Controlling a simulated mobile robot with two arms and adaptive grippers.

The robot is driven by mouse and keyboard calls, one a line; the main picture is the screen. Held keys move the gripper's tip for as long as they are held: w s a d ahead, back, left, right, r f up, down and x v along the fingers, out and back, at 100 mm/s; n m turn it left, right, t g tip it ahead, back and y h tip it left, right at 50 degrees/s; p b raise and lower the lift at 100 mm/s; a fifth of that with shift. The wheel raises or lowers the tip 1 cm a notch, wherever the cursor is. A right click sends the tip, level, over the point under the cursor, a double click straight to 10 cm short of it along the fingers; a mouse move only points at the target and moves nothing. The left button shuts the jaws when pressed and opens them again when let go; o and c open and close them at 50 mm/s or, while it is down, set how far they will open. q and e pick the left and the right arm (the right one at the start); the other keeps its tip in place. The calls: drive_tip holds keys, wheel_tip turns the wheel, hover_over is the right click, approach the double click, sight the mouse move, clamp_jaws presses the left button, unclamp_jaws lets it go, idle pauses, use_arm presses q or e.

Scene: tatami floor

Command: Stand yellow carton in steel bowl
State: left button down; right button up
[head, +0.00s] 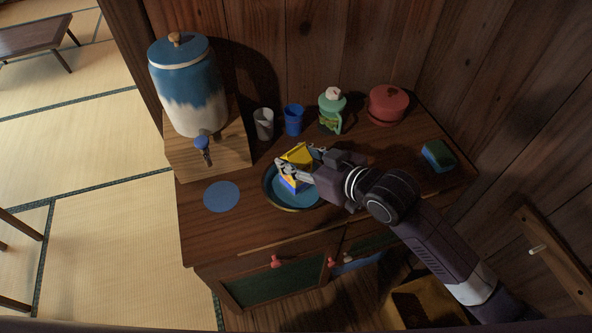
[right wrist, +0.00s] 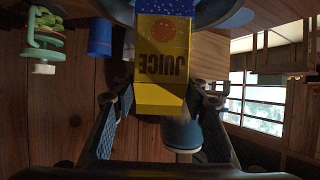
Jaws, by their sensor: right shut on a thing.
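The yellow carton (head: 297,155) has a blue base and reads "JUICE" in the right wrist view (right wrist: 162,65). My right gripper (head: 292,172) is shut on it, with one finger on each side. The carton is close to upright, over the inside of a round bowl (head: 278,204) with a blue-teal inside and a thin tan rim. I cannot tell whether its base touches the bowl. No plainly steel-looking bowl shows. My left gripper is not in view.
A blue-and-white dispenser (head: 188,85) stands on a wooden stand at the left. Behind the bowl are a grey cup (head: 264,124), a blue cup (head: 293,119), a green jar (head: 332,112) and a red pot (head: 388,105). A blue disc (head: 221,196) and a sponge (head: 438,156) flank the bowl.

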drive_tip(key=shift+f, duration=2.45)
drive_tip(key=shift+f, duration=0.2)
drive_tip(key=o, duration=1.4)
drive_tip(key=shift+r, duration=0.15)
drive_tip(key=shift+b+v, duration=0.45)
drive_tip(key=shift+v, duration=5.6)
